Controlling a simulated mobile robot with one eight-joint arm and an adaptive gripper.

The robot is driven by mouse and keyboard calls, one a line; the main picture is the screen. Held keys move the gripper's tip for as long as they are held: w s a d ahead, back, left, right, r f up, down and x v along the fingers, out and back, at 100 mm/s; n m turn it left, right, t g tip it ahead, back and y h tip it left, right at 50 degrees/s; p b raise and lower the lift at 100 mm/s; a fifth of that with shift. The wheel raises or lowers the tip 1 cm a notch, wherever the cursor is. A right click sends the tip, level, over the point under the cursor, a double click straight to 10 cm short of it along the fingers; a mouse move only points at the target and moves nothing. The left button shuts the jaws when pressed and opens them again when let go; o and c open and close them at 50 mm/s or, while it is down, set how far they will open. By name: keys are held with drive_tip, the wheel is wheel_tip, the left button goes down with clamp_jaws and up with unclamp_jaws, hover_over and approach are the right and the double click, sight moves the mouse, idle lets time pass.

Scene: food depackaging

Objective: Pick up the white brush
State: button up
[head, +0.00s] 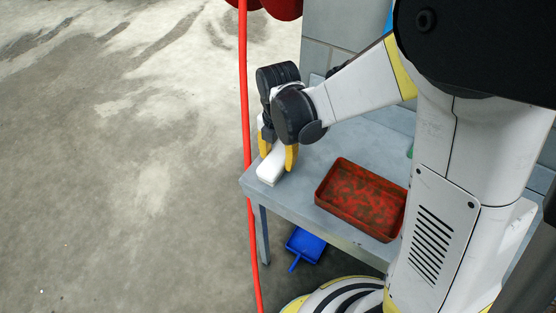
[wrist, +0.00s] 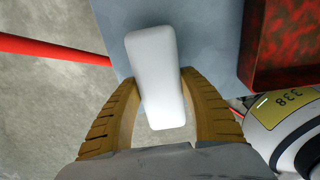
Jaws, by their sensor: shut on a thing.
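The white brush (head: 268,171) is at the left end of the grey table in the head view. In the wrist view the white brush (wrist: 157,78) shows as a smooth white block with rounded corners, lying between the two yellow fingers. My gripper (head: 278,153) is shut on it, one finger on each side; the fingers also show in the wrist view (wrist: 160,95). I cannot tell whether the brush touches the table top. Its underside is hidden.
The grey table (head: 310,197) carries a red tray (head: 342,212) to the right of the brush. A red vertical pole (head: 246,120) stands just left of the table. A blue dustpan (head: 305,245) lies below. Open concrete floor (head: 120,180) spreads to the left.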

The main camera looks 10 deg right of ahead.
wheel_tip(320, 180, up, 2)
drive_tip(key=shift+r+p, duration=0.25)
drive_tip(key=shift+p, duration=0.1)
drive_tip(key=s+d+r+p, duration=0.2)
drive_tip(key=d+r, duration=0.4)
drive_tip(key=d, duration=0.5)
drive_tip(key=shift+s+d+r+p, duration=0.15)
drive_tip(key=shift+d+p, duration=0.1)
drive_tip(key=shift+p, duration=0.05)
